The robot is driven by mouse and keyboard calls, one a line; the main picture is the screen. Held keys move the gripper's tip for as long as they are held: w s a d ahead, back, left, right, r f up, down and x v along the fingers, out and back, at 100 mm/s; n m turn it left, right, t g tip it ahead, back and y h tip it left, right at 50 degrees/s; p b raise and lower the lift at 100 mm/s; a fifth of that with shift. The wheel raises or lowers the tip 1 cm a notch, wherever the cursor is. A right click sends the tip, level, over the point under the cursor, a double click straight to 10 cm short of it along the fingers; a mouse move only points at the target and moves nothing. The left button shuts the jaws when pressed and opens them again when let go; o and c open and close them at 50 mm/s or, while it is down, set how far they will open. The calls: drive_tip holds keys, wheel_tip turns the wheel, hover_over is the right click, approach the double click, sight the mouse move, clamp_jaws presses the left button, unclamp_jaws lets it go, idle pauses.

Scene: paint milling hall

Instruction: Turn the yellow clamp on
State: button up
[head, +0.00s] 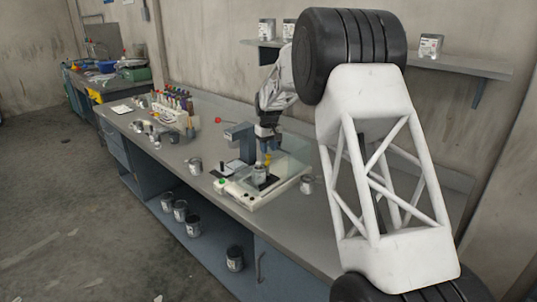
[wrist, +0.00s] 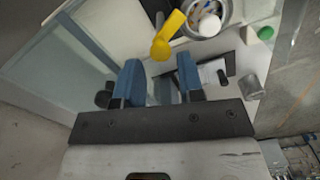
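The yellow clamp (wrist: 168,35) is a lever with a round end, just beyond my fingertips in the wrist view. In the head view it is a small yellow patch (head: 267,159) under my gripper, on the bench machine (head: 279,197). My gripper (wrist: 161,72) has two blue fingers that stand apart with nothing between them. It also shows in the head view (head: 268,145), pointing down over the machine. The clamp lies beside a metal can (wrist: 224,22) with something white inside. I cannot tell whether a finger touches the clamp.
A clear guard (head: 292,165) stands on the machine close to my gripper. A green button (wrist: 265,33) and a grey metal cylinder (wrist: 250,87) are to the right in the wrist view. A can (head: 307,184) stands right of the machine, another (head: 195,166) left. A rack of bottles (head: 178,112) is farther left.

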sight(267, 160)
drive_tip(key=shift+f, duration=1.45)
drive_tip(key=c, duration=0.6)
drive_tip(key=shift+c, duration=0.2)
drive_tip(key=shift+m, duration=3)
